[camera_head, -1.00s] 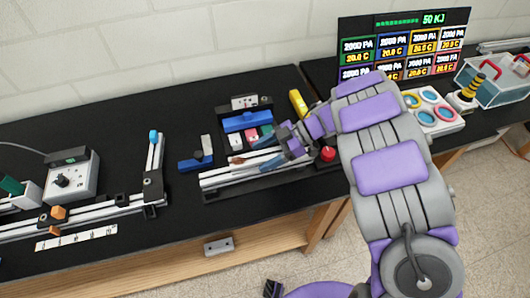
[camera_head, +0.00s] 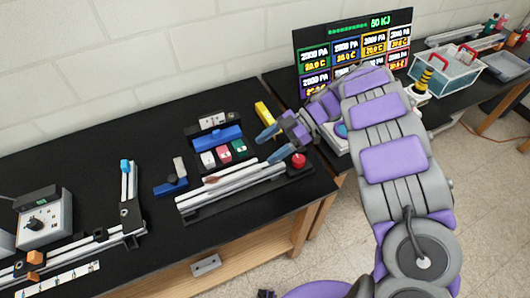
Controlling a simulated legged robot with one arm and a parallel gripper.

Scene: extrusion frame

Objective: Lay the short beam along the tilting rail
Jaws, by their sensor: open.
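My gripper (camera_head: 271,144) is open and empty, its blue-tipped fingers spread above the right end of the middle fixture. Pale metal bars (camera_head: 225,190) lie side by side in that fixture. A shorter pale bar (camera_head: 235,172) lies behind them and looks like the short beam, but I cannot be sure. At the left, a pale rail (camera_head: 128,185) with a blue knob (camera_head: 125,165) points toward the back, joined near a black bracket to a long rail (camera_head: 70,250). I cannot tell which of these is the tilting rail.
A blue block (camera_head: 218,138) and white, red and green pieces (camera_head: 223,154) sit behind the bars. A red button (camera_head: 298,160) is at their right end. A yellow block (camera_head: 264,113) lies behind my gripper. A control box (camera_head: 43,220) stands left. The back left tabletop is clear.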

